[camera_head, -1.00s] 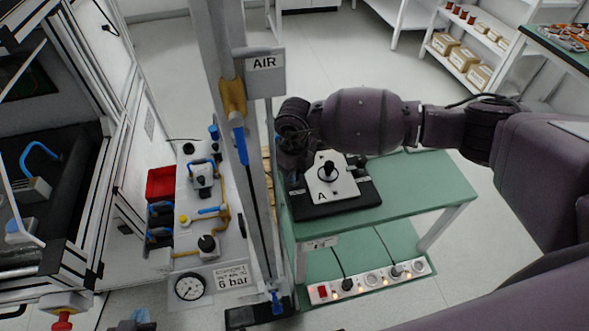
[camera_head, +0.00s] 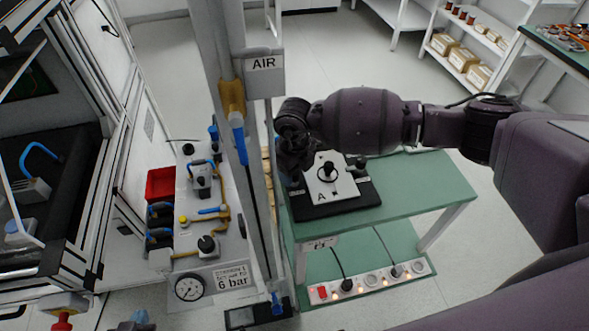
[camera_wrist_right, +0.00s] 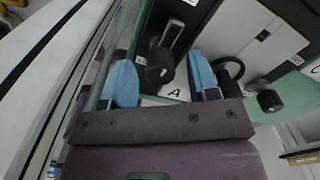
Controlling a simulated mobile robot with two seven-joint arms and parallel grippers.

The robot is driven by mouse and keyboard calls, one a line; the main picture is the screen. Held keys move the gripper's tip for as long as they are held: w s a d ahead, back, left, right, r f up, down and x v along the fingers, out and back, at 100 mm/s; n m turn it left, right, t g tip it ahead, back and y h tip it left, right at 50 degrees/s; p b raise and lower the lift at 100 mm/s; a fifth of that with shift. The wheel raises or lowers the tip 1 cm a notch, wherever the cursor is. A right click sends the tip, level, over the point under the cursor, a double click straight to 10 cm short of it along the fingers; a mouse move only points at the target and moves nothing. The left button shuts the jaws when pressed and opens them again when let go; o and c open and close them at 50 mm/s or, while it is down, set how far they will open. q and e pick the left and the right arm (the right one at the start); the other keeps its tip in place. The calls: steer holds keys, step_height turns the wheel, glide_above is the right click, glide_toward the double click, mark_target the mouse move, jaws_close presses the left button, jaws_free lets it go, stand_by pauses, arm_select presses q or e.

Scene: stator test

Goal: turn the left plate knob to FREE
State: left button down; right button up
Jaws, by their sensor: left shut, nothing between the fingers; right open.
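A white plate marked A (camera_head: 321,187) lies on a black base (camera_head: 345,205) on the green table, with a dark round handle (camera_head: 327,172) at its middle. A dark knob (camera_head: 361,161) stands right of the plate. My right gripper (camera_head: 293,177) is at the plate's left side and hides the left knob in the head view. In the right wrist view, its blue fingers (camera_wrist_right: 160,62) are open, with a black levered knob (camera_wrist_right: 160,66) showing between them. I cannot tell whether they touch it. My left gripper (camera_head: 137,319) is shut and empty at the bottom left edge.
The AIR post (camera_head: 236,120) rises just left of my right gripper. A white pneumatic panel (camera_head: 205,235) with a gauge stands further left. A power strip (camera_head: 370,281) lies on the table's lower shelf. The green tabletop (camera_head: 425,185) is clear on the right.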

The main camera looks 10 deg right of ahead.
step_height(320, 180, up, 11)
steer(key=shift+f+p, duration=0.15)
steer(key=shift+p, duration=0.15)
stand_by(0.6)
